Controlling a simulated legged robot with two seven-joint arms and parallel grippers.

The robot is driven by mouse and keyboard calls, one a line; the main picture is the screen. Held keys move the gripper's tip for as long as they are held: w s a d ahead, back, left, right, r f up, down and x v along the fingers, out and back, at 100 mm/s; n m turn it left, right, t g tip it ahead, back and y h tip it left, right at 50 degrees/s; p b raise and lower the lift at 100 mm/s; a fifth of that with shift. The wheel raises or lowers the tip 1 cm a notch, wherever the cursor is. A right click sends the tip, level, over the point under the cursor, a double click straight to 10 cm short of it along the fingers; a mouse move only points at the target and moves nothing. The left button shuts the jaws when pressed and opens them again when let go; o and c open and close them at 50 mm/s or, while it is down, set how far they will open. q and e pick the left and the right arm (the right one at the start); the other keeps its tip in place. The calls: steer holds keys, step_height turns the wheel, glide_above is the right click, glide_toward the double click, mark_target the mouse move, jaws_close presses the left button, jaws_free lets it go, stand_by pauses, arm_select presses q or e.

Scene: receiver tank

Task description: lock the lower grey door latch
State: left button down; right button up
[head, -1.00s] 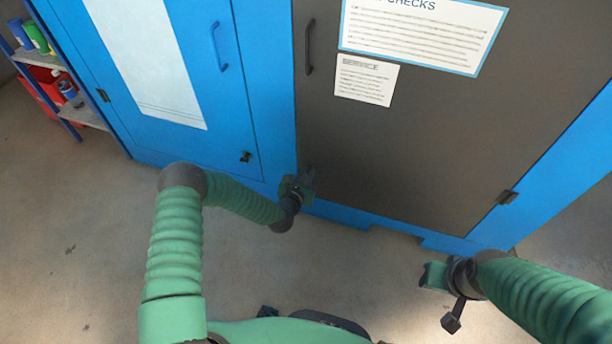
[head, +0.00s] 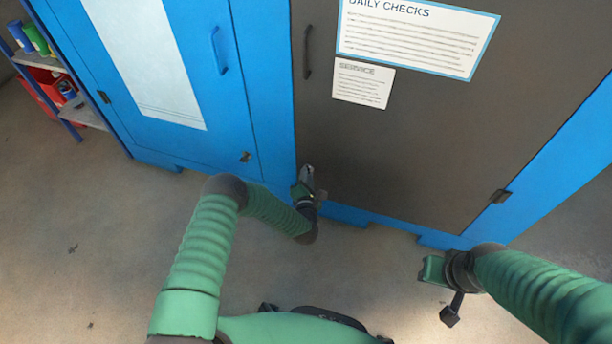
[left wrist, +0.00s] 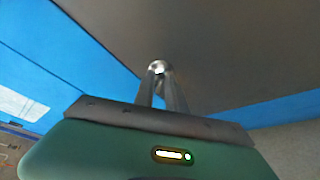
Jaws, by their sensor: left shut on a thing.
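The grey door (head: 400,130) is closed in its blue cabinet frame. My left gripper (head: 307,178) is at the door's lower left edge. It covers the lower latch in the head view. In the left wrist view the two fingers point at the door and close on a small shiny metal piece (left wrist: 158,68), which looks like the latch handle. The latch's exact angle cannot be made out. My right gripper (head: 434,270) hangs low in front of the door's right part, apart from it. Its fingers are too unclear to tell open from shut.
A blue door (head: 190,90) with a handle and a small dark latch (head: 245,157) is at the left. The grey door has a dark handle (head: 307,52), posted sheets (head: 415,35) and a hinge (head: 501,196). A shelf (head: 90,115) stands far left. The floor in front is clear.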

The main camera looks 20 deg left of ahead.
arm_select(q)
steer(key=shift+s+d+f+m+t+y+b, duration=0.15)
steer(key=shift+m+t+y+b, duration=0.2)
steer(key=shift+m, duration=0.8)
steer(key=shift+w+d+f+m+t+y+b, duration=0.1)
steer(key=shift+f+m+t+y+b, duration=0.25)
steer(key=shift+m, duration=0.75)
steer(key=shift+s+d+m+t+y+b, duration=0.1)
steer(key=shift+m+t+y+b, duration=0.25)
steer(key=shift+m, duration=0.8)
steer(key=shift+t, duration=0.25)
steer(key=c, duration=1.5)
jaws_free()
steer(key=shift+c, duration=0.2)
steer(key=p+v, duration=0.7)
steer(key=v, duration=0.9)
steer(key=shift+s+d, duration=0.3)
steer(key=shift+d, duration=0.05)
